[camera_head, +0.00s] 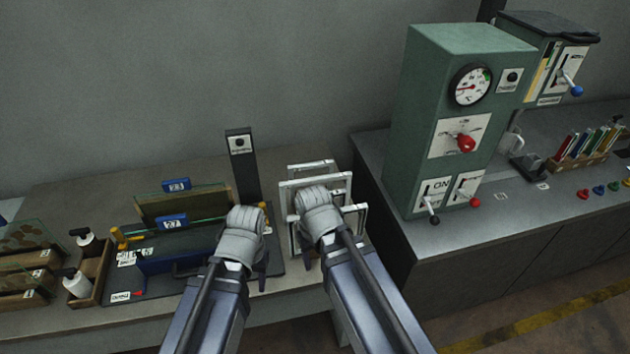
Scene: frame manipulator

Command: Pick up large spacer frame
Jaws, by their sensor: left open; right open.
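Several light-coloured rectangular spacer frames (316,182) stand upright, one behind another, at the right end of the workbench. They look to be of different sizes; which one is the large one I cannot tell for sure. My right gripper (306,258) is open in front of the frames and hides part of them. My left gripper (256,277) is open just left of the frames, over the right end of the dark fixture plate. My wrists cover both gripper tips in part, and I cannot see any contact with a frame.
A dark post (242,168) stands behind my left gripper. Left of it are panels with blue tags (174,222) and a wooden box (92,270) with white bottles. A green machine (450,120) with levers stands on the right-hand counter (470,235).

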